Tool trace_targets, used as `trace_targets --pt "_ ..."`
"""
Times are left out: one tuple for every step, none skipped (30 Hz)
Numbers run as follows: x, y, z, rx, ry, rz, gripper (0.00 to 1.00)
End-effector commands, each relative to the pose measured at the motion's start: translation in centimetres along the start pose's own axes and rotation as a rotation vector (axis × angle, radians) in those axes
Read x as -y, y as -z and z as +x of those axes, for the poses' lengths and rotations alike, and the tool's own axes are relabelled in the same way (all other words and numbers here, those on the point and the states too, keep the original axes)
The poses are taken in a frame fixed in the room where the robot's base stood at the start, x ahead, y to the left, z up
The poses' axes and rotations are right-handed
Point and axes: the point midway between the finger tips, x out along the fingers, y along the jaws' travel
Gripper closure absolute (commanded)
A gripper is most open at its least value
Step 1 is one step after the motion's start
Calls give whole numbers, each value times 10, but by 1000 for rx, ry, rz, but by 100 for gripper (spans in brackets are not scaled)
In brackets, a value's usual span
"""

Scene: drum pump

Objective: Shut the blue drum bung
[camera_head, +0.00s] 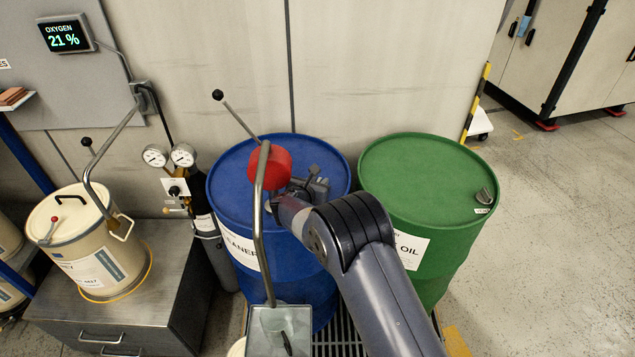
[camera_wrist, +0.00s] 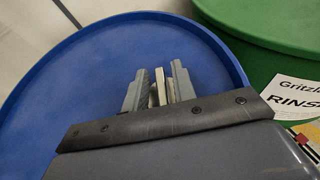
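The blue drum (camera_head: 228,190) stands in the middle of the head view, and its lid (camera_wrist: 75,90) fills much of the wrist view. My gripper (camera_head: 313,184) is low over the right part of this lid, pointing down to it. In the wrist view its two grey fingers (camera_wrist: 158,90) stand slightly apart with a narrow pale upright piece between them. I cannot tell whether this piece is part of the bung or of the fingers, or whether it is gripped. The bung's seat is hidden by my gripper.
A red pump head (camera_head: 269,167) with a lever and bent spout rises left of my gripper. The spout runs down to a clear container (camera_head: 279,318) in front. The green drum (camera_head: 400,165) stands close on the right. Gauges (camera_head: 168,155) and a cream drum (camera_head: 85,235) are left.

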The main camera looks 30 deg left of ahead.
Motion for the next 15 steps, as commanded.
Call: trace_targets --pt "0 1 0 -1 0 0 70" --pt "0 1 0 -1 0 -1 68" --pt "0 1 0 -1 0 -1 68" --pt "0 1 0 -1 0 -1 68" --pt "0 1 0 -2 0 -1 68" --pt "0 1 0 -2 0 -1 68" --pt "0 1 0 -2 0 -1 68" --pt "0 2 0 -2 0 -1 68" --pt "0 2 0 -2 0 -1 68" --pt "0 2 0 -2 0 -1 68" --pt "0 2 0 -2 0 -1 68" --pt "0 2 0 -2 0 -1 68" --pt "0 2 0 -2 0 -1 68" --pt "0 2 0 -2 0 -1 68" --pt "0 2 0 -2 -1 -2 68"
